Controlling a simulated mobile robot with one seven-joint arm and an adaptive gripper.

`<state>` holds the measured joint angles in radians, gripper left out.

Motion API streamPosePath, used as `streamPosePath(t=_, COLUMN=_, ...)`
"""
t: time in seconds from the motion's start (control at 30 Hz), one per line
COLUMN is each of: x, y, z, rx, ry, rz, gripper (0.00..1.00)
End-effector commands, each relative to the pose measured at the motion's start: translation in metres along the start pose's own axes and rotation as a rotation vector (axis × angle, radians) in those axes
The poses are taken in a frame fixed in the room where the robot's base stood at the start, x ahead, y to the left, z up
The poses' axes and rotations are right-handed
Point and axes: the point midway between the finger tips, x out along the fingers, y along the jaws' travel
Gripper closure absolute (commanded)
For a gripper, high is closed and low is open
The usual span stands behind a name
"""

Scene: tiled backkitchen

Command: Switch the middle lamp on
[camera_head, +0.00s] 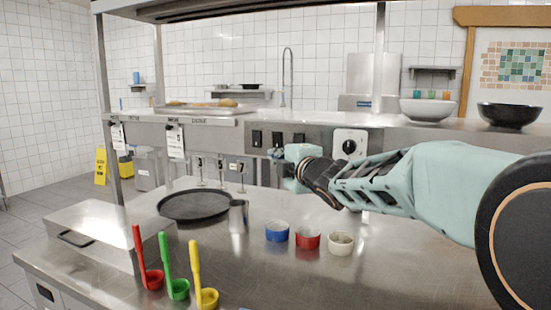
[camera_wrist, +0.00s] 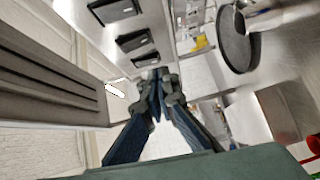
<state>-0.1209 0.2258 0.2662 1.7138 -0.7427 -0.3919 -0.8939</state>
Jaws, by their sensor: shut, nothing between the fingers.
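Three black switches sit in a row on the steel panel under the upper shelf: a left one (camera_head: 257,138), a middle one (camera_head: 277,138) and a right one (camera_head: 299,137). In the wrist view the middle switch (camera_wrist: 132,40) lies between the other two, near the top. My gripper (camera_head: 277,154) is in front of the panel, just below the switches. In the wrist view its fingertips (camera_wrist: 157,76) are together and empty, close to the farthest switch (camera_wrist: 145,60). I cannot tell whether they touch the panel. No lamp can be clearly made out.
A white dial box (camera_head: 349,145) is right of the switches. Below on the counter are a black pan (camera_head: 194,205), a metal cup (camera_head: 238,216), blue (camera_head: 277,231), red (camera_head: 308,237) and white (camera_head: 340,242) bowls and coloured ladles (camera_head: 178,288). Bowls (camera_head: 428,109) stand on the shelf.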

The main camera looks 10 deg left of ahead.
Motion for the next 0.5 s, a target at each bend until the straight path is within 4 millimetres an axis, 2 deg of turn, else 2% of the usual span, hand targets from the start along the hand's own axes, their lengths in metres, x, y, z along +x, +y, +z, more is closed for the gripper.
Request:
streamPosePath(t=0.03, x=-0.011, y=-0.001, z=0.002, rx=-0.003, ry=-0.004, rz=0.001, gripper=1.00)
streamPosePath(t=0.2, x=-0.042, y=-0.004, z=0.002, rx=-0.002, ry=-0.003, rz=0.001, gripper=1.00)
streamPosePath(t=0.5, x=-0.077, y=-0.009, z=0.002, rx=0.000, ry=-0.003, rz=0.000, gripper=1.00)
